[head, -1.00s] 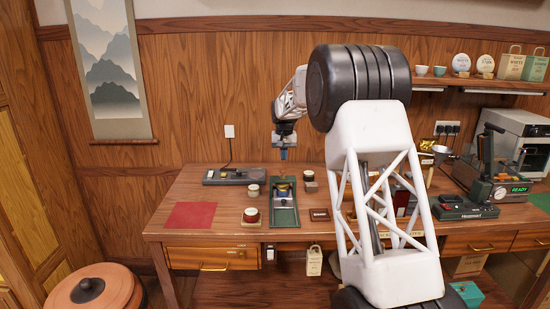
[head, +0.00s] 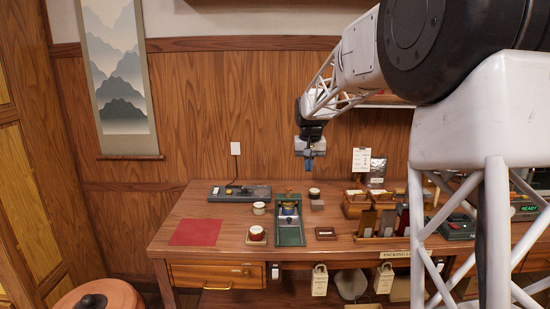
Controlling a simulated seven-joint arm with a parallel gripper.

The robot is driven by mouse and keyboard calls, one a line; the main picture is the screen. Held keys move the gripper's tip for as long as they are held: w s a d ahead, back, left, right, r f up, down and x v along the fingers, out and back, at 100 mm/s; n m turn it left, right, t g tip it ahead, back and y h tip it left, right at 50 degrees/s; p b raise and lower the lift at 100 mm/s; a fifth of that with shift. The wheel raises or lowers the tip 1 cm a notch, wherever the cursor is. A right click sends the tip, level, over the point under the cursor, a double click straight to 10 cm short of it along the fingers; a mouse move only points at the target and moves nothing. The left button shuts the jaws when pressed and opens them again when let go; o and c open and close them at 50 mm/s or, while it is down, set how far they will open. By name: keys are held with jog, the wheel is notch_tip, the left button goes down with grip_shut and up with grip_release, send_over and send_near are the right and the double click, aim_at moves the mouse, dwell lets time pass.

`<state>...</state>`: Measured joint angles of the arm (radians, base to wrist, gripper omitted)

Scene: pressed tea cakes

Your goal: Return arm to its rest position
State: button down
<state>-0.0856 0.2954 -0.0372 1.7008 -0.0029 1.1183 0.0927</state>
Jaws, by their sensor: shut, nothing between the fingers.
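My gripper (head: 309,163) hangs pointing down from my white lattice arm in the head view. It is shut and empty, in front of the wood wall and well above the wooden table (head: 180,216). A green tray (head: 291,236) with a small press-like device (head: 289,208) on it stands below and slightly left of the gripper. The gripper touches nothing that I can see. My arm's upper links fill the right of the view and hide part of the table and shelf there.
A dark flat device (head: 240,193), a red mat (head: 196,232) and small cups (head: 256,234) stand on the table's left half. Wooden boxes (head: 357,204) and upright packets (head: 366,222) stand right of the tray. A device with a green READY display (head: 528,208) is partly hidden.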

jog(key=s+d+r+t, duration=0.1)
jog(key=s+d+r, duration=0.15)
jog(key=s, duration=1.15)
jog(key=s+d+r, duration=0.1)
jog(key=s+d, duration=0.2)
jog(key=s, duration=1)
jog(key=s+d+f, duration=0.1)
jog(key=s+f, duration=0.3)
jog(key=s, duration=0.9)
jog(key=s+d+f, duration=0.1)
jog(key=s+f, duration=0.4)
jog(key=s, duration=0.9)
jog(key=shift+t, duration=0.4)
